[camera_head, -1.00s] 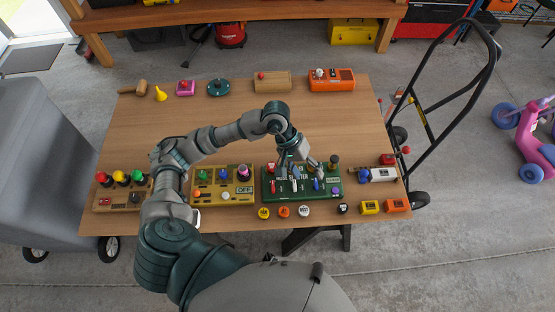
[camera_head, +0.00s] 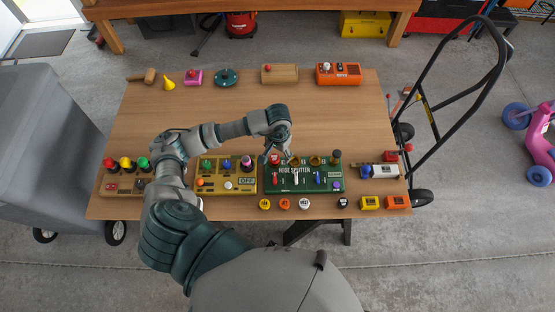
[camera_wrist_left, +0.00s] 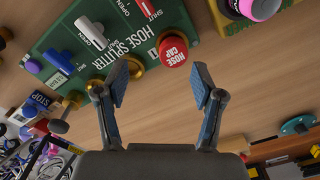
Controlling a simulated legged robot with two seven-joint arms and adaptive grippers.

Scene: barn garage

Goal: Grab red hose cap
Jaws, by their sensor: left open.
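The red hose cap (camera_wrist_left: 173,50), with white "HOSE CAP" lettering, sits at the edge of the green hose splitter board (camera_wrist_left: 85,45) in the left wrist view. In the head view the red cap (camera_head: 274,160) is at the far left corner of the hose splitter board (camera_head: 328,179). My left gripper (camera_wrist_left: 160,88) is open and empty. The cap appears beyond the gap between its fingertips, near the middle, not gripped. In the head view my left gripper (camera_head: 281,154) is close by the cap. My right gripper is not in view.
Brass fittings (camera_head: 315,161) line the splitter's far edge, right of the cap. A yellow switch box (camera_head: 236,173) stands close on the left. Several round caps (camera_head: 284,204) lie along the table's (camera_head: 220,120) near edge. The table's middle is clear.

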